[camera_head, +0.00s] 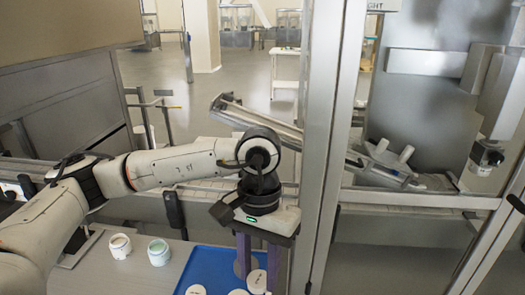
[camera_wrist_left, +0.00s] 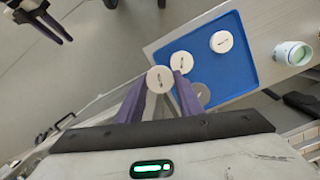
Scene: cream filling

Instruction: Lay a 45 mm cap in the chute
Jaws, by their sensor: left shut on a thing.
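My left gripper (camera_head: 257,268) points down over the right part of the blue tray (camera_head: 210,268), its purple fingers shut on a round white cap (camera_wrist_left: 160,79). In the left wrist view the cap sits between the two fingertips. Other white caps lie on the tray, one close beyond the fingers (camera_wrist_left: 181,61) and one farther off (camera_wrist_left: 221,41). A grey disc (camera_wrist_left: 200,92) lies beside the fingers. A sloping metal channel (camera_head: 255,116), which looks like the chute, runs behind my left wrist. My right gripper (camera_wrist_left: 62,40) shows only in the left wrist view, away from the tray; its opening is unclear.
Two open jars, one white (camera_head: 120,245) and one with pale green content (camera_head: 158,252), stand left of the tray. An upright metal frame post (camera_head: 325,150) stands just right of my left gripper. Machine parts (camera_head: 488,155) fill the right side.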

